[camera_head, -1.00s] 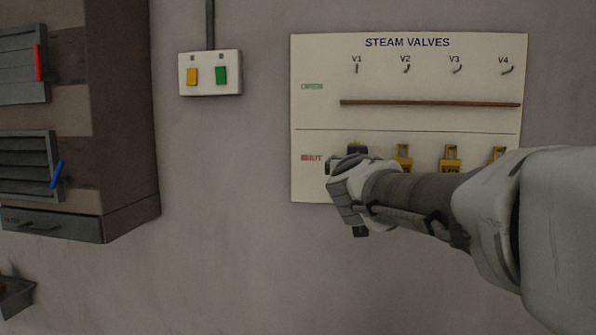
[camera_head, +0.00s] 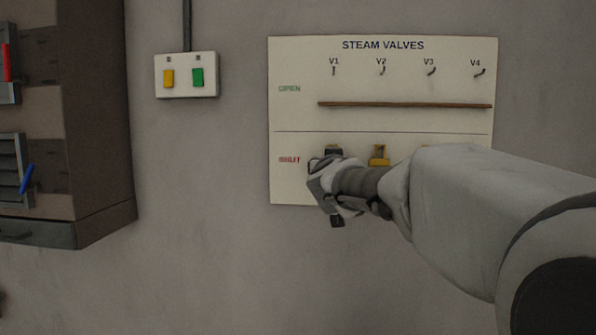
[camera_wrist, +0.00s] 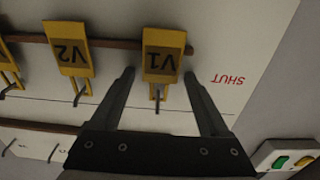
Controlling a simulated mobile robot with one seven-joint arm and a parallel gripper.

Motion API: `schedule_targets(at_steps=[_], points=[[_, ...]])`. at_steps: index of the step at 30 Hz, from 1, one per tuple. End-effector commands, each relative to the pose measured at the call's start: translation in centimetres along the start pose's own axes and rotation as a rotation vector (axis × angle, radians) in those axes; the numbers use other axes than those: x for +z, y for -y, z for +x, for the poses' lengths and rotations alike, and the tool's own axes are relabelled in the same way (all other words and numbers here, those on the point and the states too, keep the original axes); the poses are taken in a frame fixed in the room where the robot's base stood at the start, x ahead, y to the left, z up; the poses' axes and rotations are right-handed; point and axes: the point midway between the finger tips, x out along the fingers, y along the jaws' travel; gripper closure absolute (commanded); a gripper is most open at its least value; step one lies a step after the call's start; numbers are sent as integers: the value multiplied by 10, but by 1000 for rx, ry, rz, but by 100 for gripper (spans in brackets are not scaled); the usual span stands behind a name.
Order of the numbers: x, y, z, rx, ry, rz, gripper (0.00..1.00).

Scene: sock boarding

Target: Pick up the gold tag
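Gold tags hang in the SHUT row of the steam valves board. In the wrist view, upside down, the gold V1 tag (camera_wrist: 164,52) lies between the tips of my gripper (camera_wrist: 159,72), with a gap at each side. Both fingers are apart and hold nothing. The gold V2 tag (camera_wrist: 69,52) hangs beside it, and part of another gold tag shows at the left edge. In the head view, my gripper (camera_head: 330,187) is at the left end of the SHUT row and hides the V1 tag; the V2 tag (camera_head: 379,157) shows above my arm.
The steam valves board (camera_head: 395,119) is flat on the wall, with hooks and a brown rail (camera_head: 405,105) in its upper row. A switch box (camera_head: 187,88) with yellow and green buttons is left of it. A brown cabinet (camera_head: 97,100) stands further left.

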Motion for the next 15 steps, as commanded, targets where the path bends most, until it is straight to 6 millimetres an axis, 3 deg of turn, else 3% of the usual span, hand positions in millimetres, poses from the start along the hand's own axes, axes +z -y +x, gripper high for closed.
schedule_targets(at_steps=[2, 12, 15], points=[[0, 0, 0, 0, 0, 0, 37], [0, 0, 0, 0, 0, 0, 98], [0, 0, 0, 0, 0, 0, 100]])
